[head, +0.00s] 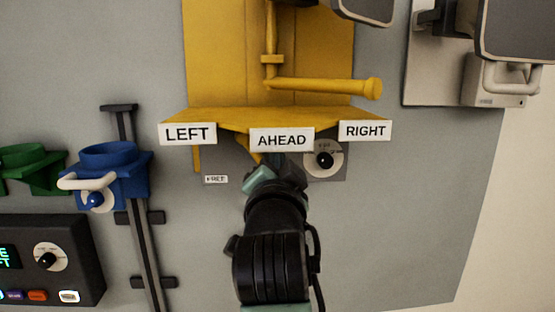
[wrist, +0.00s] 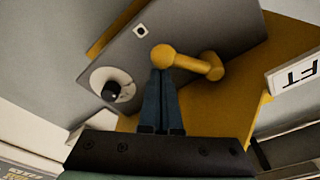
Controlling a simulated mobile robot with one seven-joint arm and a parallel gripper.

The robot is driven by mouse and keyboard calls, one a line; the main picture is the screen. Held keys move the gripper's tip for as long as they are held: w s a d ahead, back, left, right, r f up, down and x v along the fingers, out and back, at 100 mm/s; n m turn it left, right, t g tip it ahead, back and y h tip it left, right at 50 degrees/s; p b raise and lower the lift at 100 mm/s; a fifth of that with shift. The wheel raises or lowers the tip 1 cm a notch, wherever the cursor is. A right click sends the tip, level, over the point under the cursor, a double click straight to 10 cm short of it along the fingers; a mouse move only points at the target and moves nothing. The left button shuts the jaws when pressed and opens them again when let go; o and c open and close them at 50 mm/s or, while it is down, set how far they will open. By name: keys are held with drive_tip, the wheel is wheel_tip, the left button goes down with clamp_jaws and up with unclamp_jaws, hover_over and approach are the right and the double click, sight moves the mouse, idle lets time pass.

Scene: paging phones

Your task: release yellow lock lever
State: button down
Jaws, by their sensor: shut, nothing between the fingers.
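The yellow lock lever (wrist: 190,61) shows in the wrist view as a short bar with a rounded knob, in front of a grey plate (wrist: 200,27). My gripper (wrist: 161,72) is shut and empty, with its fingertips at the knob's lower edge. I cannot tell whether they touch it. In the head view my gripper (head: 275,165) is just below the AHEAD sign (head: 282,140). A small yellow piece (head: 245,146) shows behind it, perhaps the lever. A small FREE label (head: 215,179) is left of my gripper.
The yellow shelf (head: 225,116) with LEFT (head: 187,133) and RIGHT (head: 365,130) signs overhangs my gripper. A dial with a black knob (head: 325,160) is close on the right. A blue holder (head: 115,165) on a black rail stands left.

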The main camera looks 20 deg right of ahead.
drive_tip(key=shift+a+f+m, duration=0.15)
drive_tip(key=shift+f+m, duration=0.05)
drive_tip(key=shift+m, duration=0.2)
drive_tip(key=shift+a+f+m+b, duration=0.2)
drive_tip(key=shift+m+b, duration=0.2)
drive_tip(key=shift+b, duration=0.15)
drive_tip(key=a+m+b, duration=0.1)
drive_tip(key=m+b, duration=0.1)
drive_tip(key=m, duration=0.1)
drive_tip(key=w+a+f+m+g+b, duration=0.1)
drive_tip(key=a+m+b, duration=0.1)
drive_tip(key=m, duration=0.1)
drive_tip(key=a+f+m+b, duration=0.1)
drive_tip(key=m+b, duration=0.1)
drive_tip(key=m, duration=0.2)
drive_tip(key=shift+w+a+f+g, duration=0.15)
drive_tip(key=shift+w+a+g, duration=0.1)
drive_tip(key=shift+a+g, duration=0.05)
drive_tip(key=shift+s+d, duration=0.1)
drive_tip(key=shift+d, duration=0.05)
